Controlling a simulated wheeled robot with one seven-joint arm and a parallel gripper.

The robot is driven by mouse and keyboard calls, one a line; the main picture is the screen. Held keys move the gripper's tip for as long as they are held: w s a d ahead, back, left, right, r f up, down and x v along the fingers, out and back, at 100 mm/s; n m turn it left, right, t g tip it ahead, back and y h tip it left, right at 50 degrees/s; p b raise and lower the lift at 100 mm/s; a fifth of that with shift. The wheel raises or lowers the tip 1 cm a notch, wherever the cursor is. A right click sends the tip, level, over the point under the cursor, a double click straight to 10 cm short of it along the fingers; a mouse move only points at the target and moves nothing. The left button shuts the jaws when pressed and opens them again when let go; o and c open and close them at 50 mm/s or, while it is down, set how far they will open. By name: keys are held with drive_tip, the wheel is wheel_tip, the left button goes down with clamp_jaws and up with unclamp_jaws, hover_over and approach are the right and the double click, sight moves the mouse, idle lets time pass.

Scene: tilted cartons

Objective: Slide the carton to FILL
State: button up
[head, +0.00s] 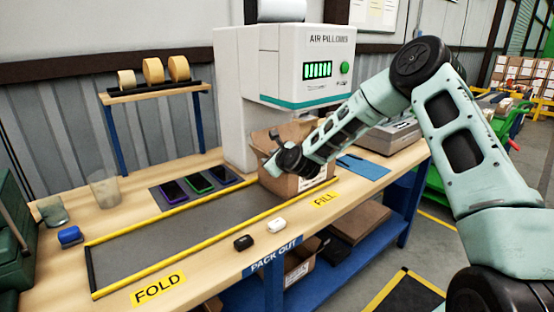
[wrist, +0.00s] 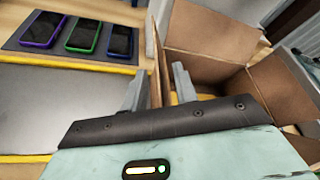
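The open brown carton (head: 308,184) stands at the right end of the grey lane (head: 175,232), under the white air-pillow machine and beside the yellow FILL label (head: 325,198). Its flaps are up; it also shows in the wrist view (wrist: 212,38). My gripper (head: 273,148) is at the carton's upper left side. In the wrist view its two fingers (wrist: 157,86) stand apart, one on each side of the carton's left wall, with the right finger over the inside. The wall seems not to be pinched. Part of the carton is hidden behind my arm in the head view.
Yellow rails (head: 215,243) edge the lane, with the FOLD label (head: 158,288) at its left end. Several phones (head: 201,183) lie on a dark mat behind. A black item (head: 243,242) and a white one (head: 277,225) lie in front. The lane left of the carton is clear.

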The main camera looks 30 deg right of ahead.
drive_tip(key=b+v, duration=0.1)
drive_tip(key=v, duration=1.6)
drive_tip(key=shift+b, duration=0.3)
drive_tip(key=s+a+f+n+g+y, duration=0.2)
drive_tip(key=s+a+n+g, duration=0.3)
drive_tip(key=a+n, duration=0.45)
drive_tip(key=s+a+f+n+g+y, duration=0.2)
drive_tip(key=s+a+n, duration=0.6)
drive_tip(key=a+n, duration=0.15)
drive_tip(key=s+a+r+n+g+h, duration=0.1)
drive_tip(key=s+n+g, duration=0.1)
drive_tip(key=s+n, duration=0.4)
drive_tip(key=s+a+r+n+g+h, duration=0.1)
drive_tip(key=s+n+g, duration=0.1)
drive_tip(key=s+n, duration=0.4)
drive_tip(key=s+a+r+n+g+h+p, duration=0.1)
drive_tip(key=s+n+g, duration=0.2)
drive_tip(key=s+n, duration=0.3)
drive_tip(key=s, duration=0.4)
drive_tip(key=shift+s, duration=0.25)
drive_tip(key=shift+r, duration=0.1)
